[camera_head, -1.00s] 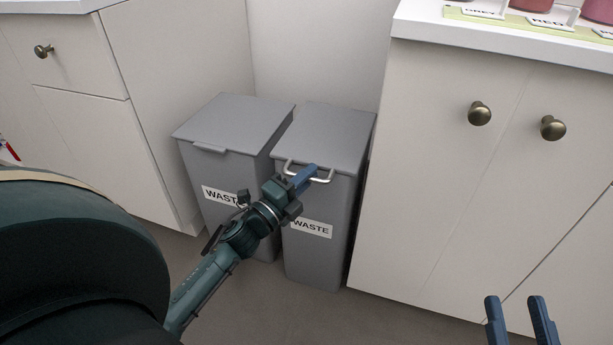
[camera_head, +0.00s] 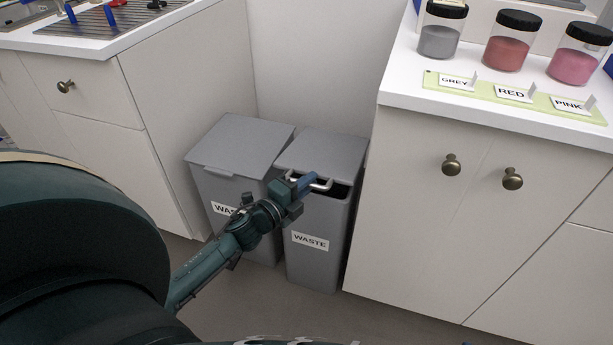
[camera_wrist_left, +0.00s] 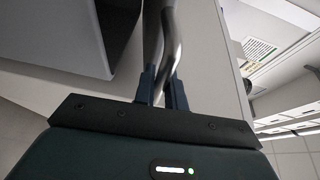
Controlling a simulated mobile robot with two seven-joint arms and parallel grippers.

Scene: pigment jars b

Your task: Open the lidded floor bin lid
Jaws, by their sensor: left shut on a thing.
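The right grey lidded floor bin (camera_head: 312,268) has a WASTE label on its front. Its lid (camera_head: 325,153) is tilted up a little at the front, with a dark gap beneath it. My left gripper (camera_head: 308,181) is shut on the metal lid handle (camera_head: 326,186) at the lid's front edge. In the left wrist view the gripper's fingers (camera_wrist_left: 163,88) close around the handle bar (camera_wrist_left: 171,48). The bin's inside shows only as a dark strip. My right gripper is out of view.
A second grey bin (camera_head: 228,185) with its lid closed stands close on the left. White cabinets stand on both sides, the right one (camera_head: 420,220) near the bin. Jars, including a grey one (camera_head: 440,40), stand on the right counter. A wall is behind.

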